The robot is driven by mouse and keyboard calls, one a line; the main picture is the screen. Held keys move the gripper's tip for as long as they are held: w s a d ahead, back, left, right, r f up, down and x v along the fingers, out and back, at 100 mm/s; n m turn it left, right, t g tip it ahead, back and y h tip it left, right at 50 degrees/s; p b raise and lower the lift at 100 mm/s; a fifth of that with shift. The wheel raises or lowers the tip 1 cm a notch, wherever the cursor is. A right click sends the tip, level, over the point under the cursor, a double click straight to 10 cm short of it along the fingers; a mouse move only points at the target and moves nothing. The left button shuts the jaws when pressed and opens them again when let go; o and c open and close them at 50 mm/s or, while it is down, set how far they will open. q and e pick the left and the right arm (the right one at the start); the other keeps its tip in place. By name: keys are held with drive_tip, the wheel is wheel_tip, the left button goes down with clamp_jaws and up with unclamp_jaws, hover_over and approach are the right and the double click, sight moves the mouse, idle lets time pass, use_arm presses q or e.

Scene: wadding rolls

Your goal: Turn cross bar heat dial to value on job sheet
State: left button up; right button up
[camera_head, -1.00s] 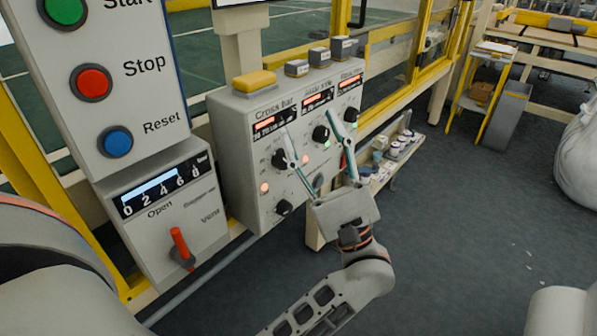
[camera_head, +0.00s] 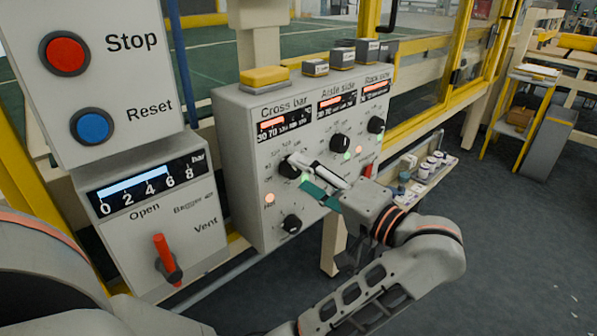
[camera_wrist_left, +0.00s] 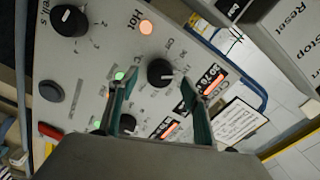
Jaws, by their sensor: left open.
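The Cross bar heat dial (camera_head: 288,167) is a black knob with a white pointer mark, below the Cross bar display (camera_head: 284,130) on the grey control box (camera_head: 250,195). My left gripper (camera_head: 299,173) is open, its fingertips close in front of this dial. In the left wrist view the dial (camera_wrist_left: 160,72) shows between the two green-padded fingers, with a gap on each side. Contact cannot be told. A printed white sheet (camera_wrist_left: 236,122) shows beyond the right finger; its text is too small to read. My right gripper is not in view.
The Aisle side dial (camera_head: 340,143), Rack side dial (camera_head: 375,125) and a lower black knob (camera_head: 291,224) are nearby. A red-handled valve (camera_head: 166,255) and Stop button (camera_head: 65,54) are left. Open floor (camera_head: 500,230) lies right.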

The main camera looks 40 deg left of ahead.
use_arm(q)
drive_tip(key=shift+w+a, duration=0.1)
drive_tip(key=shift+a, duration=1.2)
drive_tip(key=c, duration=1.1)
